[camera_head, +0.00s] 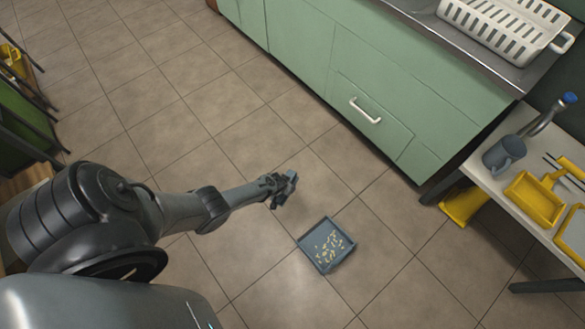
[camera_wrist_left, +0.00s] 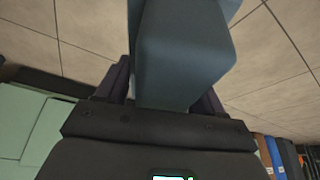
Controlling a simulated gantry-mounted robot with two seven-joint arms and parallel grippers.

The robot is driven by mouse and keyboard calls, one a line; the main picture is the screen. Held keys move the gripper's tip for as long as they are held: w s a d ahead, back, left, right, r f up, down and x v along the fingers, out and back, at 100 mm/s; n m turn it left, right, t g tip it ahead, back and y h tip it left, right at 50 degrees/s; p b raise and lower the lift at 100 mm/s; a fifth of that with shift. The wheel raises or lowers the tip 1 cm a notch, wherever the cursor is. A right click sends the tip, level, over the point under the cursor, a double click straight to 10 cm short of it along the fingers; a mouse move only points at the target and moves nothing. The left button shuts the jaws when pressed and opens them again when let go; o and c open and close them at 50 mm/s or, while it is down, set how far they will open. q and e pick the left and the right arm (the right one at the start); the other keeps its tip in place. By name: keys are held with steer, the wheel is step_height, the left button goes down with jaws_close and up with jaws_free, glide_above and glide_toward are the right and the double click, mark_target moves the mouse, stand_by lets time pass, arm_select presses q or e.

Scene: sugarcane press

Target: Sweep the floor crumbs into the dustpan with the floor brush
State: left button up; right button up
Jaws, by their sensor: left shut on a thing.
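The dustpan (camera_head: 311,238) is a dark blue-grey square tray. It lies flat on the tiled floor near the middle of the head view. Several yellowish crumbs (camera_head: 333,244) lie scattered inside it; I see none on the bare tiles around it. My left gripper (camera_head: 281,190) is above the floor, up and left of the dustpan and apart from it. It is shut on the blue-grey floor brush (camera_wrist_left: 185,50), whose smooth block-like part fills the middle of the left wrist view. The brush's bristles are hidden or too small to tell. My right gripper is not in view.
A green cabinet (camera_head: 305,60) with a white handle stands behind. Dark shelving edges the left. Floor around the dustpan is clear.

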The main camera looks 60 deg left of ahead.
arm_select(q)
steer(key=shift+n, duration=0.3)
steer(key=f+b, duration=0.4)
steer(key=f, duration=0.1)
steer(key=s+a+f+b, duration=0.1)
steer(key=f+b, duration=0.4)
steer(key=f, duration=0.1)
steer(key=s+a+f+b, duration=0.1)
steer(key=f+b, duration=0.4)
steer(key=f, duration=0.1)
steer(key=shift+s+a+f, duration=0.1)
steer(key=shift+a, duration=0.1)
steer(key=shift+f, duration=0.2)
steer(key=shift+f, duration=0.1)
steer(key=shift+s, duration=0.1)
steer(key=shift+s, duration=0.4)
steer(key=shift+s+d+f+p, duration=0.15)
steer(key=shift+s+p, duration=0.45)
steer(key=shift+s, duration=0.85)
